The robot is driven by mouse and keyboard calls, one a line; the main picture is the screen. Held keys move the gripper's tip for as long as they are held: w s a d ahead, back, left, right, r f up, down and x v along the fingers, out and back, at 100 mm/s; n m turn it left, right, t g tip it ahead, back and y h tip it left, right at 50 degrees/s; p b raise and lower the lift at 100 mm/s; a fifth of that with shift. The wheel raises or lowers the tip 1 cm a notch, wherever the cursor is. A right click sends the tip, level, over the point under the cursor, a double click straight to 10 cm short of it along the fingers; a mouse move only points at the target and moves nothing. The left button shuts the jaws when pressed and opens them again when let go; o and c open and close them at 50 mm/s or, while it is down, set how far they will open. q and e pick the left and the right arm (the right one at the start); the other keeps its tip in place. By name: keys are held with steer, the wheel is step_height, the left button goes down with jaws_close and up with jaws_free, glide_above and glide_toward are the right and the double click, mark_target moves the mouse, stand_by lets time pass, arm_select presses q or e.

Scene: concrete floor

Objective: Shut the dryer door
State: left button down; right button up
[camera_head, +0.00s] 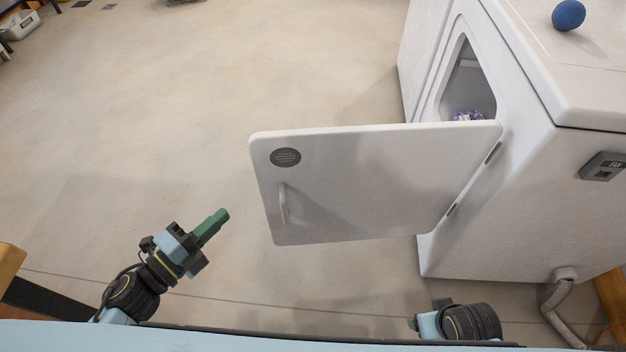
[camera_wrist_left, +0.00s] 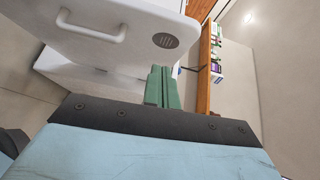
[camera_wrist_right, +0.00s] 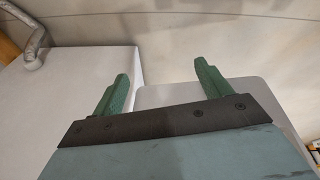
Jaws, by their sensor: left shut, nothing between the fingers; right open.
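The white dryer (camera_head: 520,200) stands at the right in the head view. Its door (camera_head: 370,185) is wide open, hinged at the dryer's front and reaching left, with a handle (camera_head: 283,203) and a dark round badge near its free edge. Purple cloth (camera_head: 466,115) shows inside the opening. My left gripper (camera_head: 219,219) is shut and empty, left of the door's free edge and apart from it. The left wrist view shows the door (camera_wrist_left: 120,45) beyond the closed fingers (camera_wrist_left: 160,88).
A blue ball (camera_head: 568,15) lies on top of the dryer. A grey box (camera_head: 603,166) is on the dryer's side, and a grey hose (camera_head: 560,305) leaves it low down. The concrete floor (camera_head: 200,90) left of the door is clear.

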arm_select(q)
steer(key=m, duration=0.1)
steer(key=b, duration=0.2)
glide_toward(270, 160)
steer(key=s+d+x, duration=0.1)
steer(key=x, duration=0.4)
steer(key=shift+w+a+h, duration=0.25)
steer(key=shift+w+h, duration=0.05)
steer(key=shift+w, duration=0.6)
arm_select(e)
steer(key=shift+w+a+r, duration=0.1)
steer(key=shift+a+r, duration=0.2)
steer(key=shift+r, duration=0.45)
steer(key=shift+w+a+r, duration=0.1)
steer(key=shift+a+r, duration=0.2)
steer(key=shift+r, duration=0.5)
steer(key=shift+w+a+r, duration=0.1)
steer(key=shift+a+r, duration=0.2)
steer(key=shift+r, duration=0.45)
